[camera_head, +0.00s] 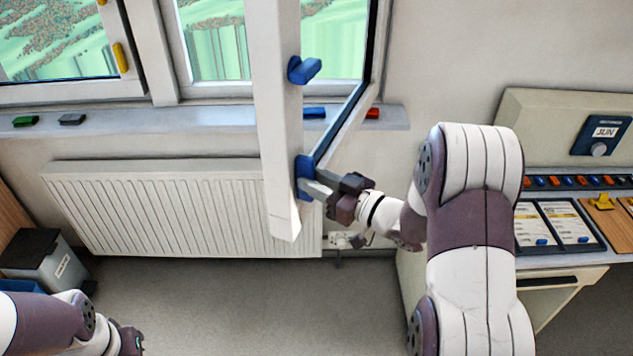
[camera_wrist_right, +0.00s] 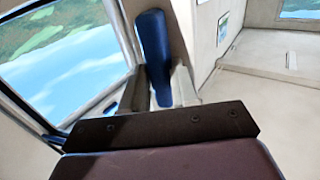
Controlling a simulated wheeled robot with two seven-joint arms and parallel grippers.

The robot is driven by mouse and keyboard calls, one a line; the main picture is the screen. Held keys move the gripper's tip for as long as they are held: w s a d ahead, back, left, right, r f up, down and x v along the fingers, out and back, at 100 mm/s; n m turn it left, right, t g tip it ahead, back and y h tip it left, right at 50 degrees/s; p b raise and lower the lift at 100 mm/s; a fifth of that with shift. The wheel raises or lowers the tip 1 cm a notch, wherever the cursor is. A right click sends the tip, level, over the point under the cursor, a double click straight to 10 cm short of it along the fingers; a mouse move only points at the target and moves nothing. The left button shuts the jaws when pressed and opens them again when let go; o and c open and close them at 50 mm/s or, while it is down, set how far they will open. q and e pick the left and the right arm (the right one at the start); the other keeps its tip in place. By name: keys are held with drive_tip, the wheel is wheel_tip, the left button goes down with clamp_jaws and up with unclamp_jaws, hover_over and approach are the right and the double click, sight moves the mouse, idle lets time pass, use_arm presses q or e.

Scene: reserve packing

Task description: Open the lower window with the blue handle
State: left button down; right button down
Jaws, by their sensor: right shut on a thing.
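The window sash (camera_head: 277,130) with blue fittings stands swung out from its frame into the room, over the sill. One blue handle (camera_head: 303,70) is higher on its edge and juts to the right. A lower blue handle (camera_head: 302,178) is near the sash's bottom corner. My right gripper (camera_head: 313,188) is shut on this lower handle. In the right wrist view the blue handle (camera_wrist_right: 153,55) stands upright between the fingers, which partly hide it. My left gripper (camera_head: 128,342) is low at the left, away from the window; its fingers are not clear.
A sill (camera_head: 200,120) runs below the window, with green, dark, blue and red pieces on it. A radiator (camera_head: 170,212) is below. A closed window with a yellow handle (camera_head: 120,57) is at the left. A grey bin (camera_head: 42,262) stands at left, a desk with panels (camera_head: 560,258) at right.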

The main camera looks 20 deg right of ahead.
drive_tip(key=shift+w+d+r, duration=0.2)
drive_tip(key=shift+r, duration=0.25)
drive_tip(key=c, duration=1)
unclamp_jaws()
drive_tip(key=shift+o, duration=0.2)
drive_tip(key=shift+d+f, duration=0.25)
drive_tip(key=shift+f, duration=0.05)
drive_tip(key=shift+a, duration=0.1)
drive_tip(key=shift+a, duration=0.1)
drive_tip(key=shift+s+d+f, duration=0.15)
drive_tip(key=shift+s+d, duration=0.05)
drive_tip(key=shift+s, duration=0.05)
drive_tip(key=b+v, duration=0.3)
drive_tip(key=v, duration=0.9)
drive_tip(key=shift+b, duration=0.3)
